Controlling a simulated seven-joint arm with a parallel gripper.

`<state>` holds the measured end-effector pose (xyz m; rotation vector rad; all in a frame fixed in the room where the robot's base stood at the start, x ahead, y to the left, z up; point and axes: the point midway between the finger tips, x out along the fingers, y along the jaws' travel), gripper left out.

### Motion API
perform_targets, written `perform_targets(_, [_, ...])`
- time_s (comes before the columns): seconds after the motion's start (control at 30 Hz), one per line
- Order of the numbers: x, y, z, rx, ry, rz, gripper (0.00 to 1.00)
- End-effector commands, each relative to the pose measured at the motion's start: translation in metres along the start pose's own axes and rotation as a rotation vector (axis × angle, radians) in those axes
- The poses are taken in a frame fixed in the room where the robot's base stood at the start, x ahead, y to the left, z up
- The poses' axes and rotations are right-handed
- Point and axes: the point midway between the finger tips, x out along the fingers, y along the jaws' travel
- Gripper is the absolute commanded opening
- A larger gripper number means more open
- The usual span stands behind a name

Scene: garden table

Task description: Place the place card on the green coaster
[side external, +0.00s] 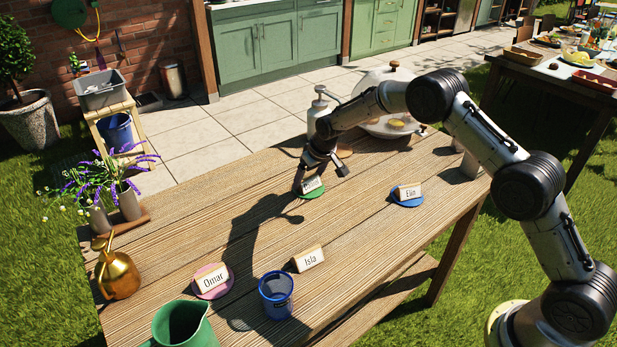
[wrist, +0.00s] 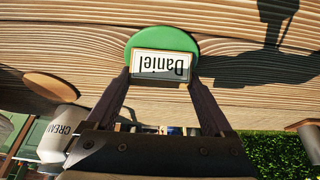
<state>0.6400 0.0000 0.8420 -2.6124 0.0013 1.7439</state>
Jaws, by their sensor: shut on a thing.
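The place card reading "Daniel" (side external: 312,184) is at the green coaster (side external: 312,195) near the middle of the table. In the wrist view the card (wrist: 160,65) appears upside down between my fingers, with the green coaster (wrist: 165,38) directly behind and around it. My gripper (side external: 310,178) points down at the coaster and is shut on this card; its fingers also show in the wrist view (wrist: 160,82). The card looks upright and over the coaster. I cannot tell whether its base touches the coaster.
The "Elin" card (side external: 409,191) is on a blue coaster (side external: 406,203), and "Omar" (side external: 211,277) on a pink one. The "Isla" card (side external: 308,259) stands on bare wood beside a blue cup (side external: 276,296). A white dispenser (side external: 318,108) stands behind my gripper.

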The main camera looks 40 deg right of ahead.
Motion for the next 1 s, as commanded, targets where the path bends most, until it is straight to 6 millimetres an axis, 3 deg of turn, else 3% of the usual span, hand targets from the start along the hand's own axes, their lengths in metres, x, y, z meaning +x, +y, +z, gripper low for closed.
perform_targets(0.03, [0.002, 0.000, 0.001, 0.000, 0.000, 0.000, 0.33])
perform_targets(0.07, [0.001, 0.000, 0.001, 0.000, 0.000, 0.000, 0.92])
perform_targets(0.1, [0.001, 0.000, 0.001, 0.000, 0.000, 0.000, 0.99])
perform_targets(0.47, [-0.005, 0.000, -0.001, 0.000, 0.001, 0.000, 1.00])
perform_targets(1.0, [-0.102, 0.000, -0.001, 0.000, 0.002, 0.000, 1.00])
